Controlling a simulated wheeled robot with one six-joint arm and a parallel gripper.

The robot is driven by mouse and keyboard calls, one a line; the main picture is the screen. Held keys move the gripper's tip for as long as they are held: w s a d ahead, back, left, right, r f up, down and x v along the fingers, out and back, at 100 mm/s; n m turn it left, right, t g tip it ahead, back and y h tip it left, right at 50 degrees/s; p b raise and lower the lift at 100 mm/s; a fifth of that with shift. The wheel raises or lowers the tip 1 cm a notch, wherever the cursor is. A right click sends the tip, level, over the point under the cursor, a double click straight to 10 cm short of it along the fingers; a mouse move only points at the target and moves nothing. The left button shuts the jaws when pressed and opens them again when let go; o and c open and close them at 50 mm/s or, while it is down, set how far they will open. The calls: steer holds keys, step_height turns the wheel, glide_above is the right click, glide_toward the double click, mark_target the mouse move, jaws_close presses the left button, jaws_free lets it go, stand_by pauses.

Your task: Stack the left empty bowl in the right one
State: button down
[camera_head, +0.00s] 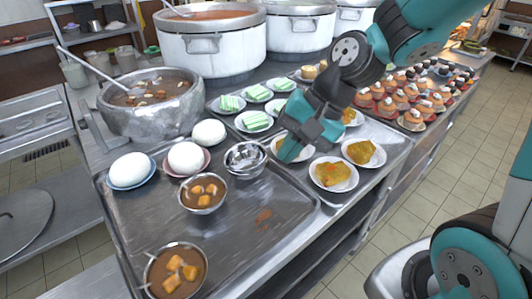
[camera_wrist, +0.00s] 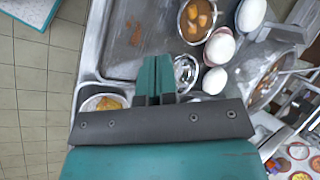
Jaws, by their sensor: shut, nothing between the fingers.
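Shiny empty metal bowls (camera_head: 245,159) stand at the back of the large tray in the head view. Their rims overlap closely, one seemingly inside the other; I cannot clearly separate two bowls. In the wrist view the bowl metal (camera_wrist: 187,70) shows just right of my fingers, partly hidden by them. My gripper (camera_head: 288,151) is shut and empty, to the right of the bowls and above the tray's edge near the plates. Its fingers also show pressed together in the wrist view (camera_wrist: 155,65).
Two bowls of brown soup with yellow pieces (camera_head: 203,193) (camera_head: 176,269) stand on the metal tray (camera_head: 250,255). White buns (camera_head: 186,157) sit left of the empty bowls. Plates of yellow food (camera_head: 333,173) lie right of them. A large pot (camera_head: 150,115) stands behind. The tray's front right is clear.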

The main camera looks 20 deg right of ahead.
steer(key=w+d+f+m+t+p, duration=0.15)
steer(key=w+d+f+m, duration=0.25)
steer(key=d+m, duration=0.4)
steer(key=w+d+f+m+t+p, duration=0.1)
steer(key=w+d+f+m+t, duration=0.3)
steer(key=m, duration=0.7)
steer(key=shift+g+y, duration=0.4)
steer(key=shift+g, duration=0.35)
steer(key=shift+w+a+r+p+x, duration=0.1)
steer(key=shift+w+r+p+x, duration=0.2)
steer(key=shift+x, duration=1.8)
steer(key=shift+w+a+r+p+x, duration=0.1)
steer(key=shift+w+r+p+x, duration=0.2)
steer(key=shift+x, duration=1.85)
steer(key=shift+w+a+r+p+x, duration=0.1)
steer(key=shift+w+r+p+x, duration=0.25)
steer(key=shift+x, duration=1.75)
steer(key=shift+f, duration=0.1)
steer(key=shift+w+a, duration=0.65)
steer(key=shift+a, duration=0.25)
steer(key=shift+d, duration=0.1)
steer(key=shift+d, duration=0.1)
